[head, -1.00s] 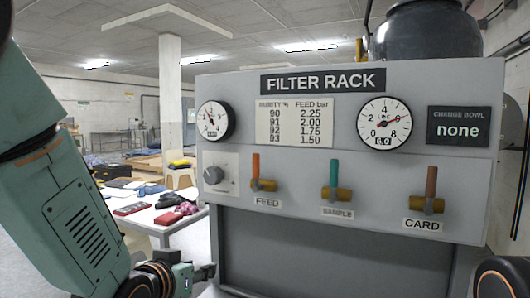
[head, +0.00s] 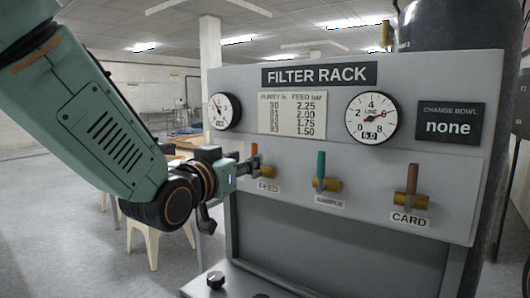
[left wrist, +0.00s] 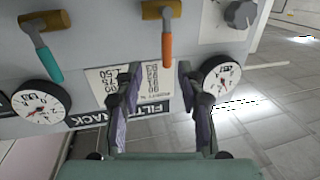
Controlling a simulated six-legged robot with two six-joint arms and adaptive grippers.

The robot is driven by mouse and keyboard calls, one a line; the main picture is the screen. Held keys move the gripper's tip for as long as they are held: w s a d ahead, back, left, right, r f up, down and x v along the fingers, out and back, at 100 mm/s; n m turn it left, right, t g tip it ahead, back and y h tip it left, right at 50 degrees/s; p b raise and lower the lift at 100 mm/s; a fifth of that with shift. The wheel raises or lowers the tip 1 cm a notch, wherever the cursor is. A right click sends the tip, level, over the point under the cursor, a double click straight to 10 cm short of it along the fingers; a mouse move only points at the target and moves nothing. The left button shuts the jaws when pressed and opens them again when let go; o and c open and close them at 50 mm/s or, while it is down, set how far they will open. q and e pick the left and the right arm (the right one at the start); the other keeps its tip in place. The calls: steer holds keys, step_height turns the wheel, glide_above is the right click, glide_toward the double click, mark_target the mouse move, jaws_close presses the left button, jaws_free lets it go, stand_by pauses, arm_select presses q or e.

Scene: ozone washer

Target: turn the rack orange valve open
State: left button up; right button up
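The orange-handled FEED valve (head: 255,153) is on the left of the filter rack (head: 350,237), its handle upright above the FEED label. My left gripper (head: 243,167) is just left of this valve and partly covers it in the head view. In the left wrist view, which is upside down, the left gripper (left wrist: 159,68) is open with its two fingers apart. The orange handle (left wrist: 167,46) hangs down there, its free end between the fingertips in the picture and nearer one finger. I see no clear contact. My right gripper is not in view.
The teal SAMPLE valve (head: 321,168) and the brownish-red CARD valve (head: 412,180) stand to the right. Two gauges sit above, including the LINE gauge (head: 371,118). A grey knob (left wrist: 240,14) is close beside the orange valve.

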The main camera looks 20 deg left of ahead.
mark_target(255, 153)
arm_select(q)
steer(key=w, duration=0.2)
steer(key=w+p, duration=0.1)
steer(key=w, duration=0.1)
steer(key=w+p, duration=0.1)
steer(key=w, duration=0.2)
steer(key=shift+d+r, duration=0.1)
steer(key=shift+d, duration=0.25)
steer(key=shift+w, duration=0.35)
steer(key=shift+w+a, duration=0.2)
steer(key=shift+a, duration=0.05)
steer(key=shift+s+a+f, duration=0.1)
steer(key=shift+a+f, duration=0.1)
steer(key=shift+a, duration=0.2)
steer(key=shift+s+d+r, duration=0.15)
steer(key=shift+d, duration=0.1)
steer(key=shift+c, duration=0.6)
steer(key=shift+d, duration=0.4)
steer(key=c, duration=0.3)
steer(key=shift+c, duration=0.7)
steer(key=shift+a, duration=0.35)
jaws_close()
steer(key=shift+d, duration=0.1)
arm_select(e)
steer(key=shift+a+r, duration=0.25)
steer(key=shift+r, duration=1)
arm_select(q)
steer(key=shift+f, duration=0.2)
